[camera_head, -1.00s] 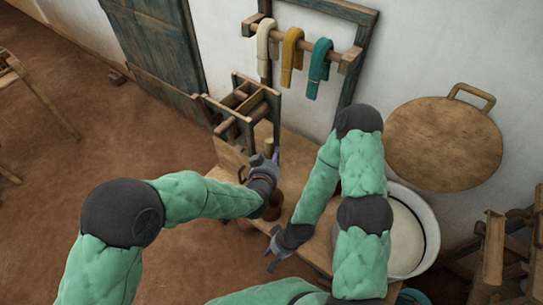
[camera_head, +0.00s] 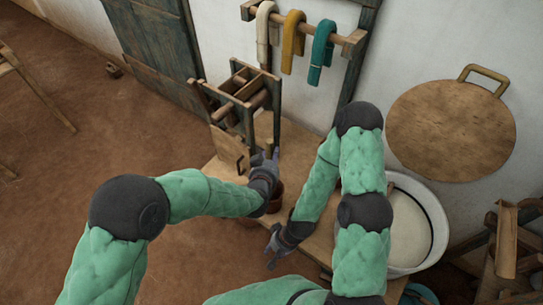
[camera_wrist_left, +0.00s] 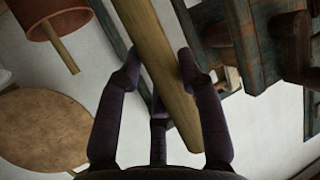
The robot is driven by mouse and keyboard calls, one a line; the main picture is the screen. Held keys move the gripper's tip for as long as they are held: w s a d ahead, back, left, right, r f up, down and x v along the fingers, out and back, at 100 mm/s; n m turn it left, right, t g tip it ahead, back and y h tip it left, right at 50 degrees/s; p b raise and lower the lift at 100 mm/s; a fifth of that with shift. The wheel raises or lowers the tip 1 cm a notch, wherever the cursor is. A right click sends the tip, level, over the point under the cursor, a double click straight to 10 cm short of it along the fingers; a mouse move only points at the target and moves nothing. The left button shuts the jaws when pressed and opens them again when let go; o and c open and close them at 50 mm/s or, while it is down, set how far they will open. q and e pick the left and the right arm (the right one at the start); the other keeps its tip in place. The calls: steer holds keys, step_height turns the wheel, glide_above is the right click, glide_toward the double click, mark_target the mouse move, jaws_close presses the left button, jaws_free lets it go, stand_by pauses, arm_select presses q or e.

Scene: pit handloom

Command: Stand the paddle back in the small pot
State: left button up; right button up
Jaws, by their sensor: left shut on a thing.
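My left gripper (camera_head: 268,162) is shut on the wooden paddle (camera_wrist_left: 158,65), whose pale shaft runs between the dark fingers in the left wrist view. In the head view the gripper is above the bench, just over a small reddish-brown pot (camera_head: 276,198). The gripper and wrist partly cover this pot. A reddish-brown pot (camera_wrist_left: 50,18) with a wooden stick in it also shows at the upper left of the left wrist view, apart from the held paddle. My right gripper (camera_head: 273,260) is low at the bench's front; its fingers are too small to judge.
A wooden frame with rollers (camera_head: 240,98) stands on the bench (camera_head: 215,172) behind and left of the left gripper. A white basin (camera_head: 435,215) stands right of my right arm. Cloths hang on a rail (camera_head: 340,38); a round board (camera_head: 450,130) leans at the wall.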

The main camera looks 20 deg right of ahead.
arm_select(q)
steer(key=shift+f+b, duration=2.65)
steer(key=shift+f, duration=0.85)
steer(key=o, duration=1.2)
steer(key=shift+o, duration=0.2)
steer(key=v, duration=1.2)
